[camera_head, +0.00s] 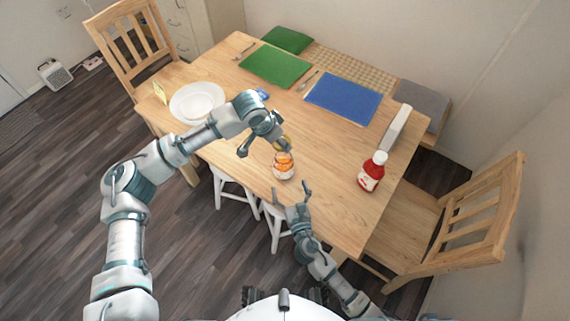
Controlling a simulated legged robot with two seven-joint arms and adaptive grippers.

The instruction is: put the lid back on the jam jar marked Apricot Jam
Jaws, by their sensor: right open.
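The jam jar (284,167), small with an orange label, stands upright near the table's front edge; its lettering is too small to read. A golden, lid-like disc (283,143) shows just above the jar's top. I cannot tell whether it touches the jar. My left gripper (264,147) points down above and left of the jar, one finger close to the disc. Whether it grips the disc is unclear. My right gripper (291,191) is open and empty, with its fingertips just in front of the jar, near the table edge.
White plates (197,102) are at the left, green (275,65) and blue (341,98) mats behind. White stools (236,188) and wooden chairs (465,215) surround it.

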